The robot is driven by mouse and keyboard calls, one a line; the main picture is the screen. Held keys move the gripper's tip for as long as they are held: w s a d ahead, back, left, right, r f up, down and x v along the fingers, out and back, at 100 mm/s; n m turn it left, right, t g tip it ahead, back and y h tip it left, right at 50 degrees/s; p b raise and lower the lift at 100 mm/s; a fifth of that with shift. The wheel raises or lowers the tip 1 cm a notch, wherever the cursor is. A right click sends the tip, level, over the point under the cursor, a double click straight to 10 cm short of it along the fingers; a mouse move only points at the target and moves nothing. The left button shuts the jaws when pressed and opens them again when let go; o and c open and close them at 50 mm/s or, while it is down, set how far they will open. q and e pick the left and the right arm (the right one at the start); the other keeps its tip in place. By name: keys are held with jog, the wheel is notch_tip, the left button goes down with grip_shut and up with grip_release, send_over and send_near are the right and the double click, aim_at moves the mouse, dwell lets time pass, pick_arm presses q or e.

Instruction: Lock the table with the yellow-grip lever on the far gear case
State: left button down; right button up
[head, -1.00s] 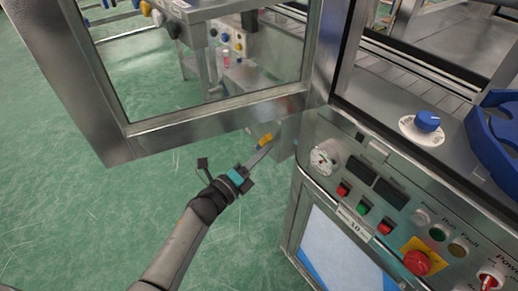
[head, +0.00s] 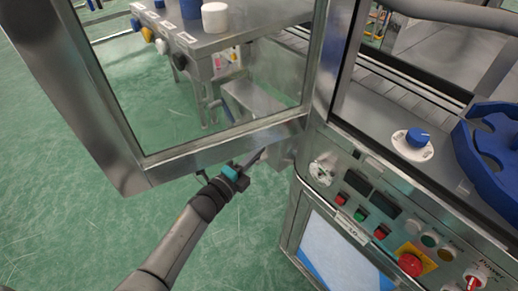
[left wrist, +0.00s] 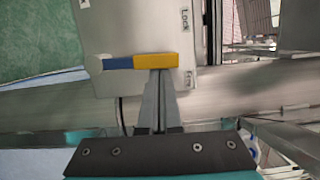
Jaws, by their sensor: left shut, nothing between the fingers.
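The lever shows in the left wrist view as a blue shaft (left wrist: 118,63) with a yellow grip (left wrist: 157,60) on the pale face of the gear case (left wrist: 140,25). It lies about level, its tip near the lower label, which seems to read Free. The Lock label (left wrist: 185,20) is above it. My left gripper (left wrist: 160,78) is shut and empty, its fingertips at the lower edge of the yellow grip; I cannot tell if they touch. In the head view the left gripper (head: 258,158) is beside the machine's corner, and the lever is hidden there. My right gripper is out of view.
An open glazed door frame (head: 225,148) hangs just above my left gripper. The control panel (head: 390,215) with buttons and a red emergency stop (head: 410,264) is to the right. Another bench (head: 205,45) stands behind the glass. Green floor (head: 60,210) is clear at left.

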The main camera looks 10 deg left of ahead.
pick_arm(q)
jog(key=shift+w+a+r+n+g+p, duration=0.1)
jog(key=shift+w+a+n+g+p, duration=0.2)
jog(key=shift+w+a+n+p, duration=0.55)
jog(key=shift+w+a+r+n+g+p, duration=0.1)
jog(key=shift+w+a+n+g+p, duration=0.3)
jog(key=shift+a+n, duration=0.8)
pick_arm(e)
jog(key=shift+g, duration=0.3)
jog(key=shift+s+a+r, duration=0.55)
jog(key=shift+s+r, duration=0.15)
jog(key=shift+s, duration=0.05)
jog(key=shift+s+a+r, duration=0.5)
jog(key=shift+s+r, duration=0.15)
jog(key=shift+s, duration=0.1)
pick_arm(q)
jog(key=shift+w+d+n, duration=0.15)
jog(key=shift+d+n, duration=0.05)
jog(key=shift+n, duration=0.05)
